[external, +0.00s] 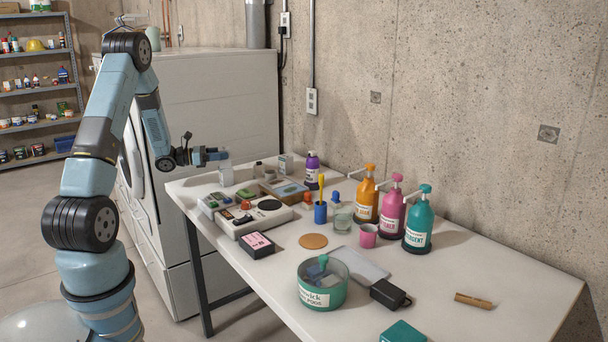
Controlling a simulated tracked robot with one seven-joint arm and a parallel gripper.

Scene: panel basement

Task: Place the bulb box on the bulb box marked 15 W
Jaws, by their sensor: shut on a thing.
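My gripper (208,156) is above the table's back left corner and is shut on a small blue-grey thing (219,156), which looks like the bulb box; its label is too small to read. A small pale box with a greenish face (286,163) stands upright at the back of the table, right of my gripper. It may be a bulb box, but I cannot read a 15 W mark on any box here.
A purple bottle (312,168), scale (262,220) and pink-labelled black box (257,245) are nearby. Pump bottles (365,198) line the wall side. A teal round tub (323,284) is in front. The table's right end is mostly clear.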

